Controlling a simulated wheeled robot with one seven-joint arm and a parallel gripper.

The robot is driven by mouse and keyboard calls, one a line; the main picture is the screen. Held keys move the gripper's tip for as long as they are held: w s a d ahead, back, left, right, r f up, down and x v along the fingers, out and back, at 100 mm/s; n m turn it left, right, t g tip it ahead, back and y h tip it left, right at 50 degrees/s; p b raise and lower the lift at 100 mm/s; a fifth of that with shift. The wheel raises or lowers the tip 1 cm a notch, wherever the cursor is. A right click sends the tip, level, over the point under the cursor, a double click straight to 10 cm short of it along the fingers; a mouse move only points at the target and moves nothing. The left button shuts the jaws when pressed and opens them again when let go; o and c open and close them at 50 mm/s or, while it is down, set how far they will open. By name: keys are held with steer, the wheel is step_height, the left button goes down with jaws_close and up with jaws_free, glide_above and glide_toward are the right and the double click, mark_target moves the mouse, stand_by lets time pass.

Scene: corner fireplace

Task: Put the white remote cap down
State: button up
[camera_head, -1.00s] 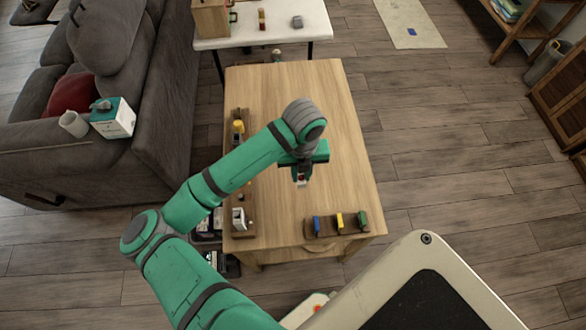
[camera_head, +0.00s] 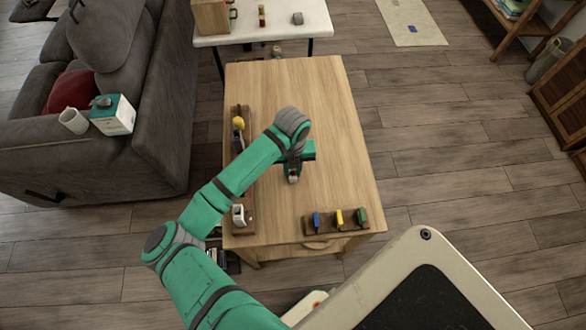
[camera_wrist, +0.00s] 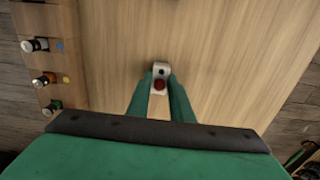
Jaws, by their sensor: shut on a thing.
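The white remote cap (camera_wrist: 160,70) is between the fingertips of my gripper (camera_wrist: 160,85) in the wrist view. It is a small white piece with a dark spot and a red round part. My gripper is shut on it. In the head view, my gripper (camera_head: 293,175) is over the middle of the wooden table (camera_head: 330,110), and the cap shows as a small pale spot (camera_head: 293,180) at its tip. I cannot tell whether the cap touches the tabletop.
A wooden rack (camera_head: 328,231) with blue, yellow and green pieces sits at the table's front right. Another rack (camera_head: 237,229) along the left edge holds a white piece and a yellow-topped piece. The table's right and back are clear. A grey sofa (camera_head: 165,130) stands left.

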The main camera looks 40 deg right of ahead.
steer(key=shift+f, duration=0.1)
steer(key=o, duration=0.9)
steer(key=shift+d, duration=0.1)
